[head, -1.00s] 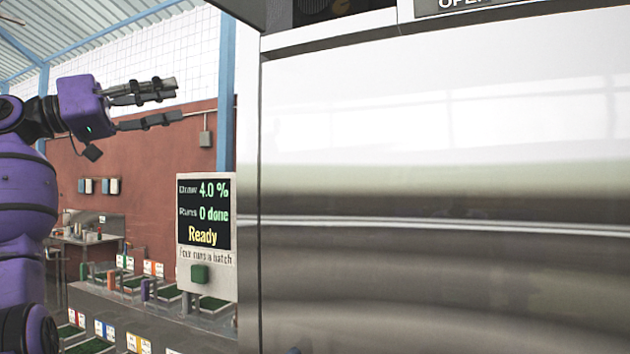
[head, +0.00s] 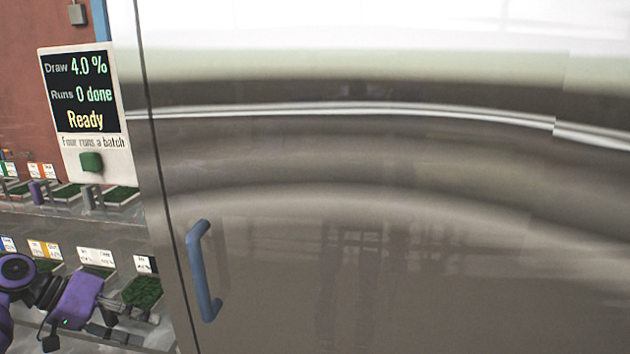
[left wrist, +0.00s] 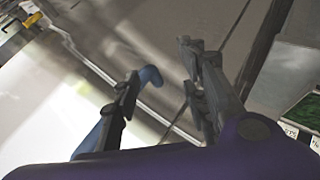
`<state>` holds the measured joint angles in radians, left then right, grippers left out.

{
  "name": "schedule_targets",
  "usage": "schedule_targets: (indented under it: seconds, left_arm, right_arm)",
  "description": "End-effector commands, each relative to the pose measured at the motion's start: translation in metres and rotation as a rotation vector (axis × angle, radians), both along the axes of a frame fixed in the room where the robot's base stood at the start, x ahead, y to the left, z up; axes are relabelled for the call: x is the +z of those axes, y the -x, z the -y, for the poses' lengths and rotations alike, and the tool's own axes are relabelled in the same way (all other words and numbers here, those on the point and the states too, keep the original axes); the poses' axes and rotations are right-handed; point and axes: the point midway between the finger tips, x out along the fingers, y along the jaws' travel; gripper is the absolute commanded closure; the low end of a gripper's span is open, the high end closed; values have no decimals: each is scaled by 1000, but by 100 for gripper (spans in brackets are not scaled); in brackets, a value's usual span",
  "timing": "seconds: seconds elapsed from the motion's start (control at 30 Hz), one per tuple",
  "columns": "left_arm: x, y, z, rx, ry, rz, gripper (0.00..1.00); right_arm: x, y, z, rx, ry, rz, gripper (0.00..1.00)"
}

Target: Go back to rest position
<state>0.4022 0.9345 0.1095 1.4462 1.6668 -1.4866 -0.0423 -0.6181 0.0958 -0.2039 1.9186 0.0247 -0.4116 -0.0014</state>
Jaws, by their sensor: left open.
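My left gripper (head: 125,322) is at the lower left of the head view, with purple housing and dark fingers pointing right. It is open and I see nothing between its fingers. In the left wrist view the two fingers of the left gripper (left wrist: 160,60) are spread apart. A blue handle (head: 203,272) is on the steel door, to the right of the gripper in the head view. The blue handle (left wrist: 149,76) shows behind one finger in the left wrist view; I cannot tell any contact there. My right gripper is not in view.
The large steel cabinet door (head: 380,240) fills most of the head view. A panel (head: 85,120) reads "Draw 4.0 %", "Runs 0 done", "Ready", with a green button (head: 91,162). Trays of green material (head: 143,291) with labels stand on shelves at the left.

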Motion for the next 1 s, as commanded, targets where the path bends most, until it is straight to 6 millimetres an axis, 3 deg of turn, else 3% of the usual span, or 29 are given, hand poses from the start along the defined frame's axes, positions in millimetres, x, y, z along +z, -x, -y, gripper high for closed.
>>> schedule_targets:
  seconds: [0.03, 0.1, 0.3, 0.5, 0.67, 0.8, 0.9, 1.0]
  left_arm:
    - [-27, 18, 4, -9, -2, -49, 60]
    - [-57, 41, 9, -23, -3, -110, 60]
    - [-129, 107, 24, -56, 3, -260, 60]
    - [-158, 49, -45, 125, -309, -77, 60]
    - [-157, 2, -117, 243, -602, 133, 60]
    - [-124, -39, -178, 296, -895, 384, 60]
    - [-91, -60, -204, 290, -1069, 557, 60]
    - [-59, -76, -215, 258, -1214, 713, 60]
  right_arm:
    - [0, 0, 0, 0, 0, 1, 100]
    - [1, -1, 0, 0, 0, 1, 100]
    - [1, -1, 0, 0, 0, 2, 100]
    - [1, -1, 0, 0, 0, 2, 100]
    - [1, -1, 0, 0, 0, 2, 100]
    - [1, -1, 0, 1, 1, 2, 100]
    - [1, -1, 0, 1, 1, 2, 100]
    - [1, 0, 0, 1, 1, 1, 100]
